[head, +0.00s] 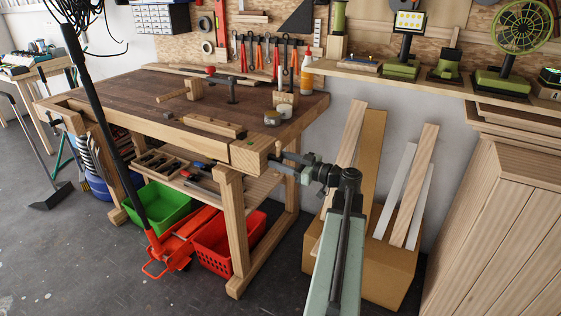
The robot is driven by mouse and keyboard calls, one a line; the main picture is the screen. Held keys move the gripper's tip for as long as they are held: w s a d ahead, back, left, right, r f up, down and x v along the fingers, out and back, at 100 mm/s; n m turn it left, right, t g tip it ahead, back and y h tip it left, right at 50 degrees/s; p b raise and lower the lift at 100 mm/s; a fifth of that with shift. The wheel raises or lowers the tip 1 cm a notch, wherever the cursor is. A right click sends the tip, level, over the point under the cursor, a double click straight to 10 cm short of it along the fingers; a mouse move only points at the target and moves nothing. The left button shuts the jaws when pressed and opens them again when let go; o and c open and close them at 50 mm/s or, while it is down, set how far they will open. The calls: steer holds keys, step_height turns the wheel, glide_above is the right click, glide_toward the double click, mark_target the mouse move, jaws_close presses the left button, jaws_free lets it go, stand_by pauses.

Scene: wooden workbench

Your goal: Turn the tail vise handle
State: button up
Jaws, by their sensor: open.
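The workbench (160,98) stands left of centre, with its tail vise (249,153) as a pale wooden block at the near right corner. My gripper (279,162) is at the right side of this block, its dark fingers open and pointing left toward the vise. The fingers appear at or very close to the vise's end face. The tail vise handle cannot be made out clearly; my fingers and wrist cover that spot. I cannot tell whether the fingers are around the handle or touching it.
Green (160,204) and red (222,245) crates sit below. A wooden cabinet (490,230) is at right.

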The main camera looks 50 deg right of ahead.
steer(key=v, duration=0.7)
steer(key=shift+s, duration=0.4)
